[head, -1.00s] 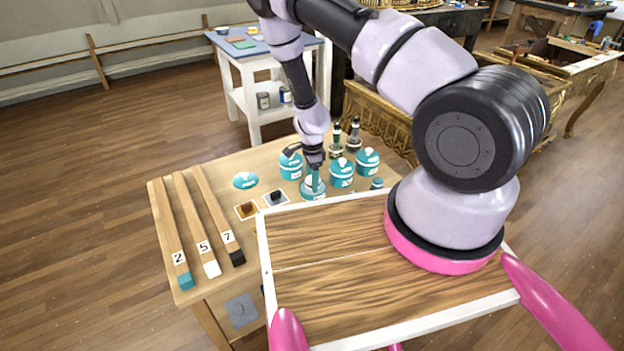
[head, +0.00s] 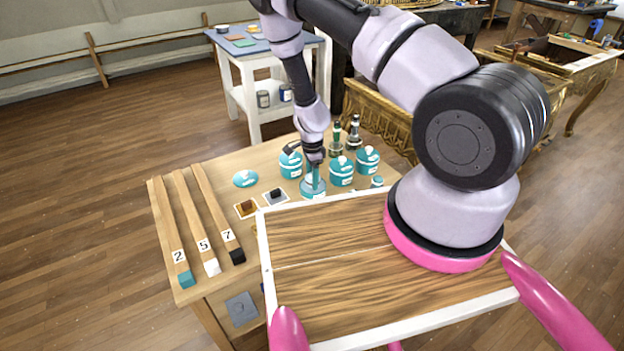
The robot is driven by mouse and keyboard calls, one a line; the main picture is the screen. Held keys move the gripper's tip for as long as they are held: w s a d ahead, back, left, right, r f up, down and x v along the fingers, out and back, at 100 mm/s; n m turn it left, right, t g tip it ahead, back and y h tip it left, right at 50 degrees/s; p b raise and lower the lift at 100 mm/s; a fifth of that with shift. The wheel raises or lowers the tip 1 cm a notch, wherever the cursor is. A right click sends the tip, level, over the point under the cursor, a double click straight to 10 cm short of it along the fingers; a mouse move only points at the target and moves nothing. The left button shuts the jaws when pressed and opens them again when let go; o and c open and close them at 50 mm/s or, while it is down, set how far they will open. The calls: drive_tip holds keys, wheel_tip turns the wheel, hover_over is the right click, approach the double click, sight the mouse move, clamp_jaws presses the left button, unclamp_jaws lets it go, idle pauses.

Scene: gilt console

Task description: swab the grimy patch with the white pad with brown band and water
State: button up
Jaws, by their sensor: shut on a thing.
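My gripper (head: 314,163) is shut on an upright teal handle (head: 316,182) at the back of the wooden bench. The handle's lower end is at the mouth of a teal jar (head: 308,193); how far it reaches inside I cannot tell. The white pad with the brown band cannot be made out, and any pad at the handle's lower end is hidden. Which jar holds water is not readable. The grimy patch cannot be made out; a gilt console (head: 376,124) stands behind the bench, partly covered by my arm.
Teal jars (head: 291,168) and (head: 341,176) stand close around my gripper, with dark-topped bottles (head: 336,145) behind. A teal lid (head: 245,179) lies left. Sticks numbered 2, 5 and 7 (head: 203,225) lie at the bench's left. A white side table (head: 250,85) stands behind.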

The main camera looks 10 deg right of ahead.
drive_tip(key=shift+r, duration=3.15)
